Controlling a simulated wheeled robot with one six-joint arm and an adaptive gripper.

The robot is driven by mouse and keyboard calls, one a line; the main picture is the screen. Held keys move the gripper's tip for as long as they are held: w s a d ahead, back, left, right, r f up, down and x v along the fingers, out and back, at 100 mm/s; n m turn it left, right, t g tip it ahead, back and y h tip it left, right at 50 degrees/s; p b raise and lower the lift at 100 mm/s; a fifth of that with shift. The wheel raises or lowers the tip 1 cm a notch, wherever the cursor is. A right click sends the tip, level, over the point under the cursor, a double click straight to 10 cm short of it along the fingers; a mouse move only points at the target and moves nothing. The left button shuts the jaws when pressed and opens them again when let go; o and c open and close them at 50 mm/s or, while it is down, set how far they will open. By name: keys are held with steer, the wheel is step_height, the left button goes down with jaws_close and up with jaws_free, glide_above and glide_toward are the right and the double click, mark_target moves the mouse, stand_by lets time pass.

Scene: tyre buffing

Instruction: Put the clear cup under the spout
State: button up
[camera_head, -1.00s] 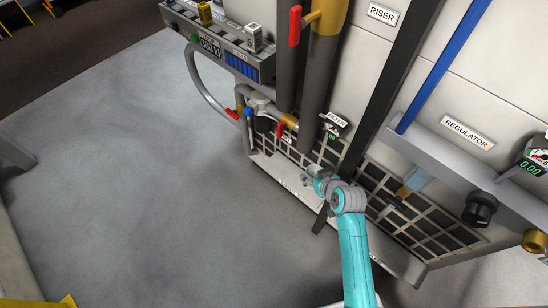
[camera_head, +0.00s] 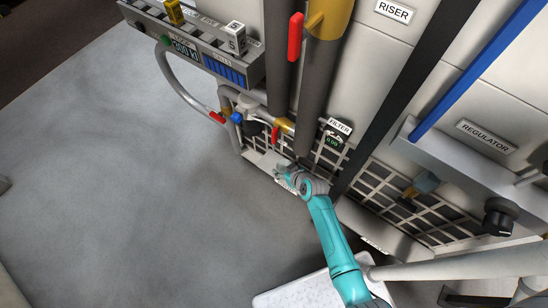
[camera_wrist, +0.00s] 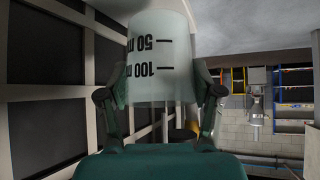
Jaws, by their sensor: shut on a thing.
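A clear cup (camera_wrist: 152,75) with black 50 and 100 ml marks is held between the fingers of my gripper (camera_wrist: 160,105) in the wrist view. Its printing reads upside down there. In the head view my gripper (camera_head: 286,178) is low in front of the grille, below the pipework; the cup is too small to make out there. Above it are a brass fitting (camera_head: 285,125) with a red handle and a blue-handled valve (camera_head: 237,117). I cannot tell for certain which fitting is the spout.
A FILTER label (camera_head: 338,126) and small display are right of the pipes. The regulator shelf (camera_head: 440,140) juts out at right. A curved grey pipe (camera_head: 180,85) hangs at left. Open grey floor (camera_head: 120,180) lies left of the panel.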

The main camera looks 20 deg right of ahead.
steer(key=w, duration=0.3)
steer(key=w+a, duration=0.1)
steer(key=w, duration=0.2)
steer(key=shift+w+a, duration=0.15)
steer(key=shift+w, duration=0.05)
steer(key=shift+w+a+f, duration=0.1)
steer(key=shift+w+f, duration=0.15)
steer(key=shift+f, duration=0.5)
steer(key=shift+w+f, duration=0.25)
steer(key=shift+f, duration=0.75)
steer(key=o, duration=1.1)
steer(key=shift+f, duration=0.1)
steer(key=v, duration=1.2)
steer(key=shift+s, duration=0.15)
